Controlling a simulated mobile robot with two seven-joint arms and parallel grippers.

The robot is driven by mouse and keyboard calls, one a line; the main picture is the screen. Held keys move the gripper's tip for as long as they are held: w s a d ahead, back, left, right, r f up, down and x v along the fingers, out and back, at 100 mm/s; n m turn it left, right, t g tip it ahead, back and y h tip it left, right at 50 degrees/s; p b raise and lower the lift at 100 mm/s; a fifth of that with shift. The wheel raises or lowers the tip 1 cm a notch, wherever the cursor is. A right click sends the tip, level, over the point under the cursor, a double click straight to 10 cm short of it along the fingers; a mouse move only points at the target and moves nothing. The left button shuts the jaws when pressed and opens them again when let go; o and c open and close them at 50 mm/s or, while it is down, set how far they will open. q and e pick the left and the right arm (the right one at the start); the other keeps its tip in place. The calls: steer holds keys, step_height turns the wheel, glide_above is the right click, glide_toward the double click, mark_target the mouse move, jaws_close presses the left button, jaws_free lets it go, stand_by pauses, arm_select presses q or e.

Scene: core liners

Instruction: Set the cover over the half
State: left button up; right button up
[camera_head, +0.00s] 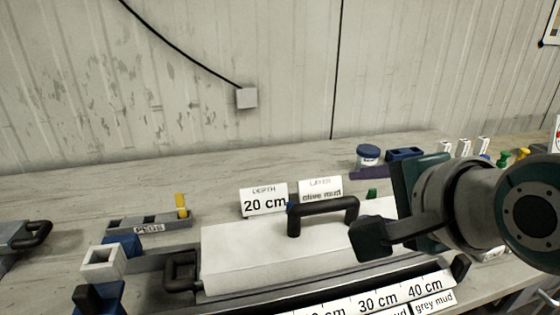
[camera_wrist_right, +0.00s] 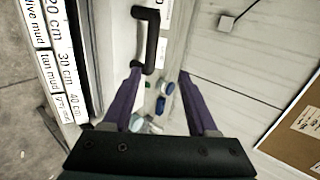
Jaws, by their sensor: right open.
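The cover (camera_head: 260,250) is a long white piece with a black bar handle (camera_head: 323,205) on top. It lies lengthwise over a dark holder with a black loop (camera_head: 182,272) at its left end. The half is not visible, and I cannot tell whether the cover is fully seated. My right gripper (camera_head: 374,238) is open and empty, just right of the handle and apart from it. In the right wrist view the handle (camera_wrist_right: 150,40) shows beyond the spread purple fingers of the gripper (camera_wrist_right: 158,88). My left gripper is not in view.
A ruler strip (camera_head: 375,302) with depth and mud labels runs along the front. Cards reading 20 cm (camera_head: 264,201) and olive mud (camera_head: 320,191) stand behind the cover. A grey peg tray (camera_head: 150,221) is at left. A blue-lidded jar (camera_head: 368,156) stands at the back.

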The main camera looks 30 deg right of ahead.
steer(key=s+a+f+n+g+y, duration=0.1)
steer(key=s+a+f+n+g, duration=0.2)
steer(key=s+n, duration=0.5)
steer(key=s+a+f+n+g+y, duration=0.1)
steer(key=s+a+f+n+g, duration=0.2)
steer(key=s+n, duration=0.6)
steer(key=a+n+g, duration=0.1)
steer(key=n, duration=0.4)
steer(key=shift+s+a+y, duration=0.15)
steer(key=shift+a+y, duration=0.1)
steer(key=shift+y, duration=0.15)
step_height(320, 180, up, 37)
steer(key=p, duration=3.7)
